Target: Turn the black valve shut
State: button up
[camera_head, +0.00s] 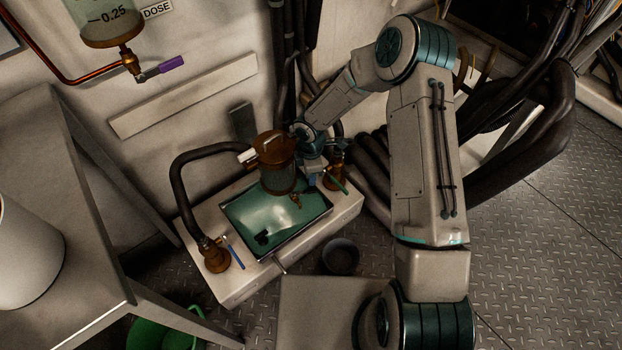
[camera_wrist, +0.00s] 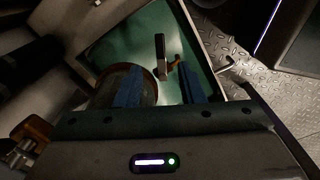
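The black valve handle (camera_wrist: 160,47) shows in the wrist view as a short dark lever beside a small brass fitting (camera_wrist: 175,65), over the green tray. In the head view a small brass fitting (camera_head: 295,200) shows low on the brown cylinder (camera_head: 276,176); I cannot make out its black handle there. My gripper (camera_wrist: 160,84) has its two blue fingers apart with nothing between the tips; the lever lies just beyond them, seemingly untouched. In the head view my gripper (camera_head: 313,172) is beside the cylinder's right side, partly hidden by my wrist.
The green-bottomed tray (camera_head: 322,222) sits in a pale block. A blue-handled valve (camera_head: 235,252) and a green-handled valve (camera_head: 337,184) flank it. Black hoses (camera_head: 205,152) run nearby. A dark cup (camera_head: 341,257) stands on the floor. A table (camera_head: 85,235) is at left.

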notch_tip(320, 180, up, 6)
jog(key=shift+f+p, duration=0.15)
jog(key=shift+p, duration=0.4)
